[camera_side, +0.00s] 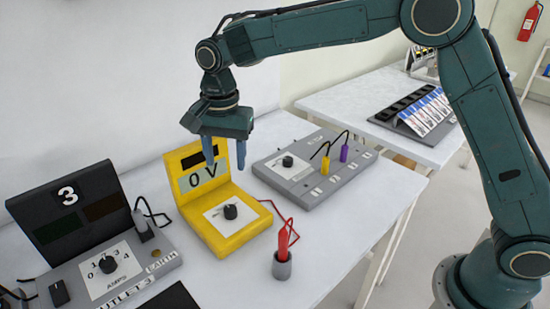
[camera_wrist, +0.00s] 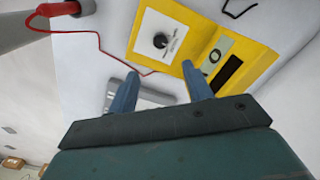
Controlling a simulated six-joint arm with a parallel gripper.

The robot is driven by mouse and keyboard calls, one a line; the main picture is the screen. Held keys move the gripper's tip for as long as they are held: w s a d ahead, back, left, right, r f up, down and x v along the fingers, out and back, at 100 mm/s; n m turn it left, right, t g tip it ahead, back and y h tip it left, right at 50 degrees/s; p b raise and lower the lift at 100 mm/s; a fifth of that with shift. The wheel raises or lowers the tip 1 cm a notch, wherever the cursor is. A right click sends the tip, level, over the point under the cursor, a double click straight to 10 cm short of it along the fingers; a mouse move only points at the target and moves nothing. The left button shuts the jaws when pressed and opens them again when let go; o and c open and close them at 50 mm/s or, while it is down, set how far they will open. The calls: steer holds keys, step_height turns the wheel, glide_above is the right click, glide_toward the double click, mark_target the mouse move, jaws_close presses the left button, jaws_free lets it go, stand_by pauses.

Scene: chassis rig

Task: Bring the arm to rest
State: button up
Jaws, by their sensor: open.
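My gripper (camera_side: 224,150) hangs above and behind the yellow meter (camera_side: 238,239), with its fingers pointing down. In the wrist view my gripper (camera_wrist: 160,90) has its two blue fingers spread apart, with nothing between them. The yellow meter (camera_wrist: 148,62) also shows there, beyond the fingertips. In the side view its display reads "0 V", partly behind a finger. My arm reaches in from the right, bent at the elbow and raised over the table.
A red probe (camera_side: 284,238) stands in a grey holder (camera_side: 282,266), its red lead running to the meter. A grey panel (camera_side: 327,187) with yellow and purple plugs lies right of the meter. A black-backed outlet unit (camera_side: 68,207) marked 3 stands left. Table space (camera_side: 345,245) at front right is clear.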

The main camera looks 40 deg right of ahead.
steer(key=shift+r, duration=0.15)
steer(key=s+d+r+n+t, duration=0.3)
steer(key=s+d+r+n, duration=0.2)
steer(key=s+d+r, duration=0.7)
steer(key=s+d+f+n+t, duration=0.1)
steer(key=s+d+f+n, duration=0.1)
steer(key=s, duration=0.7)
steer(key=s+d+f+n+t, duration=0.1)
steer(key=s+d, duration=0.4)
steer(key=s, duration=0.5)
steer(key=f+n, duration=0.1)
steer(key=n, duration=0.1)
steer(key=shift+s+d+f+n, duration=0.15)
steer(key=shift+d+f+n, duration=0.05)
steer(key=shift+d+n, duration=0.2)
